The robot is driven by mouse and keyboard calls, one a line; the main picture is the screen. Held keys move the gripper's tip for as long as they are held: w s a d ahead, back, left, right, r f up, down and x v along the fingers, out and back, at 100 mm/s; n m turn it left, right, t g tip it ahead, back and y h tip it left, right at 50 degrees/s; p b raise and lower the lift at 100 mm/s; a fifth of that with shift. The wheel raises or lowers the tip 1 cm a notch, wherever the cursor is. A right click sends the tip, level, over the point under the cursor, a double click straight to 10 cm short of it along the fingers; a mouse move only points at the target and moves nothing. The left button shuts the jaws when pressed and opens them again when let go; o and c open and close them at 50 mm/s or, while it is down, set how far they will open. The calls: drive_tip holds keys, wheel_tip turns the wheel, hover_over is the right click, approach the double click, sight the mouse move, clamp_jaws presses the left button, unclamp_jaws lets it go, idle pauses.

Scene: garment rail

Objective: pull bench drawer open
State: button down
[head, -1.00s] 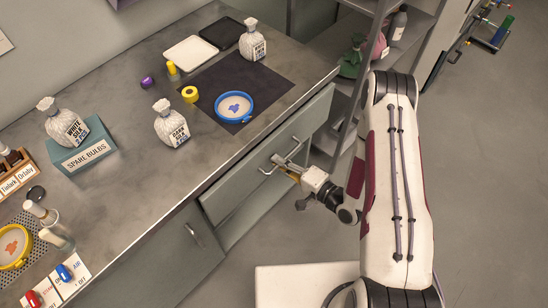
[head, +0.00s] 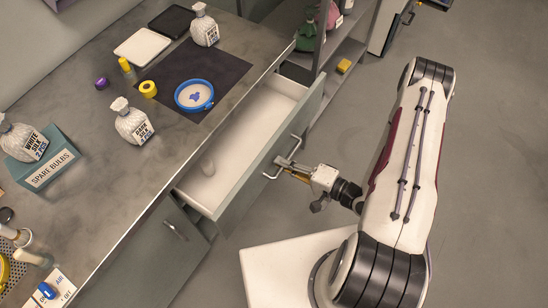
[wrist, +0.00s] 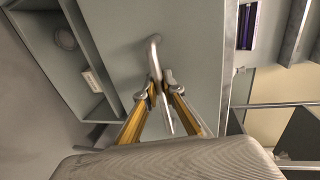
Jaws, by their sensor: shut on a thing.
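The bench drawer (head: 262,157) stands well out from the bench, its pale inside showing. The drawer's bar handle (head: 291,149) is on the grey front panel. My gripper (head: 284,165) is shut on the handle, at its lower part in the head view. In the wrist view, the two fingers of my gripper (wrist: 161,88) close around the metal handle (wrist: 154,52). The finger pads partly hide the grip.
The bench top (head: 110,205) holds several bottles, a blue-rimmed dish (head: 194,96) on a dark mat, and a spare bulbs box (head: 48,165). A shelf unit (head: 335,60) stands beyond the drawer. The floor right of my arm (head: 490,200) is clear.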

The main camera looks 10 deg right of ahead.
drive_tip(key=f+v, duration=0.2)
drive_tip(key=v, duration=0.8)
drive_tip(key=shift+s+d, duration=0.1)
drive_tip(key=shift+d, duration=0.05)
drive_tip(key=c, duration=2.4)
unclamp_jaws()
drive_tip(key=shift+s+d, duration=0.1)
drive_tip(key=shift+v, duration=5.85)
